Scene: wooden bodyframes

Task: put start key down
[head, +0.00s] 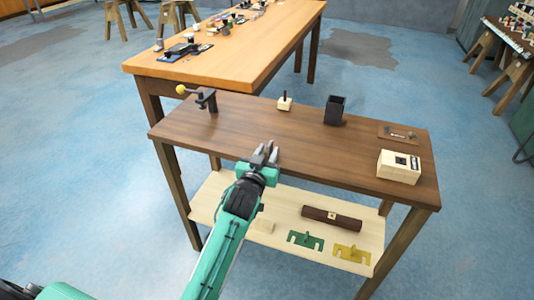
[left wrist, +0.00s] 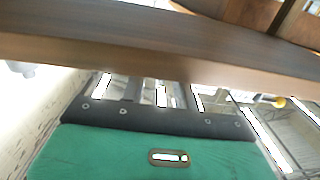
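No thing that I can clearly make out as the start key shows in either view. My left gripper (head: 267,152) is at the front edge of the brown workbench (head: 240,125), its grey fingers pointing toward the bench. The fingers are too small in the head view to tell their gap or whether a small thing is between them. In the left wrist view the green gripper body (left wrist: 150,155) lies below the dark bench edge (left wrist: 150,55), and the fingers are unclear. My right gripper is not in view.
On the bench stand a crank fixture with a yellow knob (head: 208,98), a small pegged block (head: 284,103), a black bin (head: 335,110), a flat tray (head: 398,134) and a cream box (head: 399,167). The shelf below holds a brown roll (head: 332,218) and green and yellow plates. The bench middle is clear.

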